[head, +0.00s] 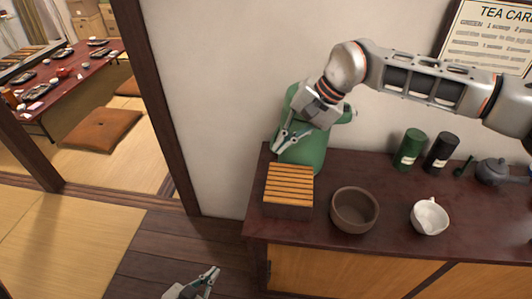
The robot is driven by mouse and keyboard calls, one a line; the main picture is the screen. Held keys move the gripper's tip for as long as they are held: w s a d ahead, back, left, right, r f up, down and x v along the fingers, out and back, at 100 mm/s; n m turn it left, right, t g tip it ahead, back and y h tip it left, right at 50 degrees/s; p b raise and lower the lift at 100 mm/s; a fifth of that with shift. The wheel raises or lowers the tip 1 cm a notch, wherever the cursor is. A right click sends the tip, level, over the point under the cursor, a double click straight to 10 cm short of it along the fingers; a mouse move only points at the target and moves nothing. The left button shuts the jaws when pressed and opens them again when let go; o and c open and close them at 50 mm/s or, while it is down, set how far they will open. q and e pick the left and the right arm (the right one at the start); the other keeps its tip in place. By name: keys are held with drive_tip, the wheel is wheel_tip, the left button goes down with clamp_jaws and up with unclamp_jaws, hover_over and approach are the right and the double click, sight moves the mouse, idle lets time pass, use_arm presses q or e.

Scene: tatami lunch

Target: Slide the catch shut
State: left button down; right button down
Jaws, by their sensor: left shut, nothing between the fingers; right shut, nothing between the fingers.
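A large rounded green vessel (308,155) stands at the back left end of the dark red counter, against the wall. My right gripper (283,140) is shut and empty, in front of the vessel's left side and pointing down to the left. Whether its tips touch the vessel I cannot tell. My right wrist hides much of the vessel's upper part. I cannot make out a catch. My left gripper (212,274) is shut and empty, low in the view over the dark floor, left of the counter and apart from it.
A slatted wooden box (289,184) stands in front of the vessel. A brown bowl (354,210), white spouted bowl (429,217), green canister (410,149), black canister (441,152) and grey teapot (492,171) stand on the counter (390,178). Its front middle edge is clear.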

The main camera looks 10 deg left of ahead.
drive_tip(key=shift+m+g+y, duration=0.5)
drive_tip(key=shift+y, duration=0.2)
drive_tip(key=shift+s+a+f, duration=0.15)
drive_tip(key=shift+s+a, duration=0.7)
drive_tip(key=shift+a, duration=0.05)
drive_tip(key=shift+s+a+f, duration=0.15)
drive_tip(key=shift+s+a, duration=0.65)
drive_tip(key=shift+a, duration=0.1)
